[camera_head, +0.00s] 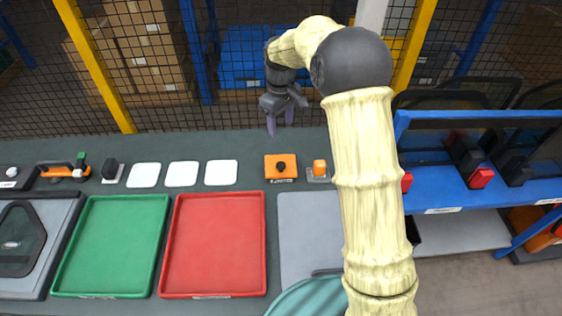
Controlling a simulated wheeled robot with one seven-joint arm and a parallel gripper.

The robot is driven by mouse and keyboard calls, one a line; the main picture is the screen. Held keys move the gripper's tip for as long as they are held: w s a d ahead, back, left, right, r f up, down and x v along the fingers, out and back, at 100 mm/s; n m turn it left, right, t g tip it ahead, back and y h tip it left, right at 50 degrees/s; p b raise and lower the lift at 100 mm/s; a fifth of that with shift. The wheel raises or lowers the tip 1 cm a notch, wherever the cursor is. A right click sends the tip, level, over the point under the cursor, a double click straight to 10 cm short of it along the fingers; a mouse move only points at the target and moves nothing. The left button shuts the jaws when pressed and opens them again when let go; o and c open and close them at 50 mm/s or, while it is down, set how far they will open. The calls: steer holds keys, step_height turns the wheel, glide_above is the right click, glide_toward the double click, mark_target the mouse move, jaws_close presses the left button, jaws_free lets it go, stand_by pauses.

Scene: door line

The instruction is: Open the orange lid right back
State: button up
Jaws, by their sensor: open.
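A flat orange square with a black knob (287,178), which looks like the orange lid, lies at the back of the dark worktop, right of the white squares. It appears flat and closed; its hinge cannot be made out. My gripper (280,124) hangs above and behind it in the picture, with its purple-grey fingers pointing down. The fingers are apart with nothing between them. The gripper does not appear to touch the orange lid.
Green (112,245) and red (213,245) trays and a grey panel (307,232) lie in front. A blue rack (478,193) stands right. A mesh fence (160,60) runs behind.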

mark_target(281, 164)
step_height(281, 164, down, 17)
steer(key=p, duration=0.3)
steer(key=shift+f, duration=0.15)
jaws_close()
stand_by(0.3)
